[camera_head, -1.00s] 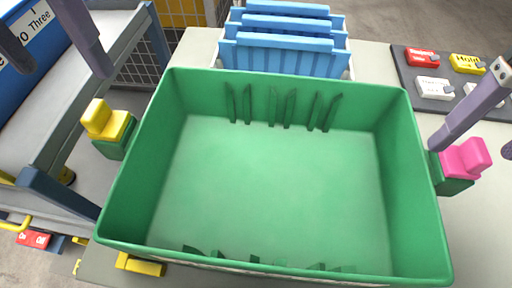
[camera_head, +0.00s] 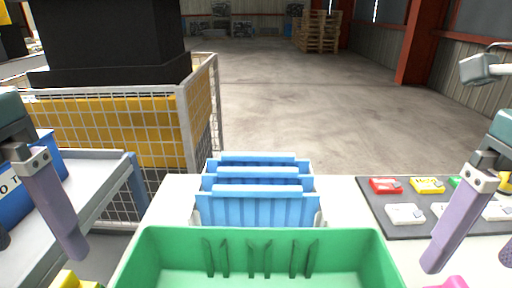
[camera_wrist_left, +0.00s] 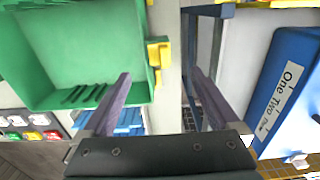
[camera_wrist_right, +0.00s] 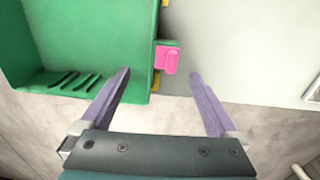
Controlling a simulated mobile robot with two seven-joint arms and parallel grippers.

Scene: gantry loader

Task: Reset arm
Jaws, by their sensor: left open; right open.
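My left gripper (camera_head: 38,245) is open and empty at the left of the head view, above the yellow handle (camera_head: 72,281) of the green bin (camera_head: 140,258). In the left wrist view its two purple fingers (camera_wrist_left: 160,76) stand wide apart, with the yellow handle (camera_wrist_left: 158,52) ahead near the left finger. My right gripper (camera_head: 468,262) is open and empty at the right, above the pink handle (camera_head: 450,283). In the right wrist view its fingers (camera_wrist_right: 160,75) are apart, with the pink handle (camera_wrist_right: 167,58) ahead between them. The bin is empty where it shows; its near part is cut off.
Blue slatted dividers (camera_head: 257,208) stand behind the bin. A dark board (camera_head: 400,228) with coloured labelled blocks lies at the right. A grey shelf (camera_head: 100,185) with a blue bin (camera_head: 30,180) is at the left, before a mesh fence (camera_head: 110,125). Open floor (camera_head: 330,110) lies beyond.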

